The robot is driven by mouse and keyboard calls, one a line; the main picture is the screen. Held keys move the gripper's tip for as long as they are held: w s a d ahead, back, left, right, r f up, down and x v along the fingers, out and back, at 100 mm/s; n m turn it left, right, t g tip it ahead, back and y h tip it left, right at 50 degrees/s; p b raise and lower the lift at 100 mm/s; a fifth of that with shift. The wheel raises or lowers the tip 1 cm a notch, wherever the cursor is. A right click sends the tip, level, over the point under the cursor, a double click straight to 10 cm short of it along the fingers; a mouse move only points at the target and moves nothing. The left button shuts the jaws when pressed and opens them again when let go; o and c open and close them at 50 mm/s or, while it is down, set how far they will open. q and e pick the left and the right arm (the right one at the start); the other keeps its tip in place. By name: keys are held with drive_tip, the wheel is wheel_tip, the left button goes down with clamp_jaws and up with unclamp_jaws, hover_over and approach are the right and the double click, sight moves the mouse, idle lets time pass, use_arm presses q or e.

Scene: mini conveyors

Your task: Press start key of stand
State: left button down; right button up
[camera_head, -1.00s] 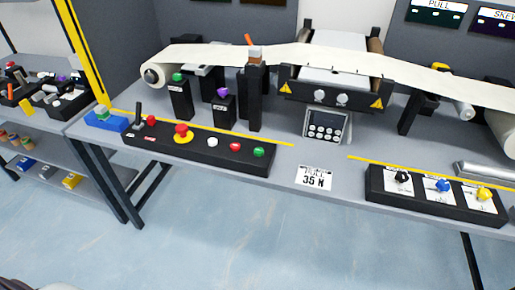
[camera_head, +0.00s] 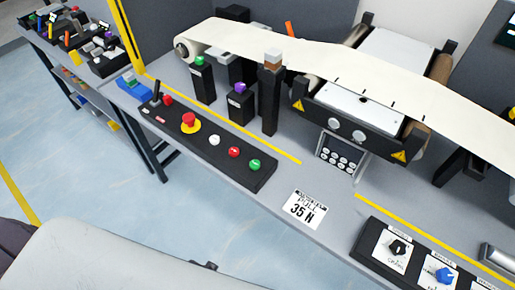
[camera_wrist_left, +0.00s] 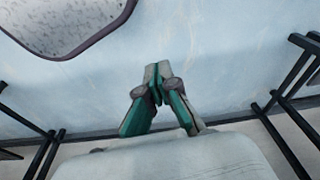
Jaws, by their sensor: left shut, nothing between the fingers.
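A black control panel (camera_head: 203,143) lies along the front of the grey table in the head view. On it are a joystick (camera_head: 155,93), a small red button (camera_head: 168,100), a red mushroom button on yellow (camera_head: 190,121), a white button (camera_head: 214,140), a red button (camera_head: 234,152) and a green button (camera_head: 254,165) at its right end. Their labels are too small to read, so I cannot tell which is the start key. My left gripper (camera_wrist_left: 157,82) shows in the left wrist view, fingertips together, empty, above pale blue floor. It touches nothing. My right gripper is out of view.
Posts with a green top (camera_head: 200,62) and a purple top (camera_head: 240,88), and a taller post (camera_head: 271,97), stand behind the panel. A white web runs over rollers behind them. A keypad display (camera_head: 341,152), a 35 N card (camera_head: 304,209) and a knob box (camera_head: 374,238) lie to the right.

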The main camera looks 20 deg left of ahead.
use_arm(q)
drive_tip(key=w+d+r+t+p, duration=0.1)
drive_tip(key=w+r+p, duration=0.35)
drive_tip(key=r, duration=1.05)
drive_tip(key=w+d+r+t+p, duration=0.1)
drive_tip(key=w+d+r+p, duration=0.3)
drive_tip(key=r, duration=1)
drive_tip(key=w+d+r+t+h+p, duration=0.2)
drive_tip(key=w+d+r+h, duration=0.2)
drive_tip(key=w+r, duration=0.7)
drive_tip(key=w+a+r+n, duration=0.1)
drive_tip(key=w, duration=0.3)
drive_tip(key=w+a+r+n+t+h, duration=0.1)
drive_tip(key=w+a+n, duration=0.1)
drive_tip(key=w, duration=0.3)
drive_tip(key=shift+w+a+r+n, duration=0.15)
drive_tip(key=shift+a+r+n, duration=0.1)
drive_tip(key=shift+n, duration=0.05)
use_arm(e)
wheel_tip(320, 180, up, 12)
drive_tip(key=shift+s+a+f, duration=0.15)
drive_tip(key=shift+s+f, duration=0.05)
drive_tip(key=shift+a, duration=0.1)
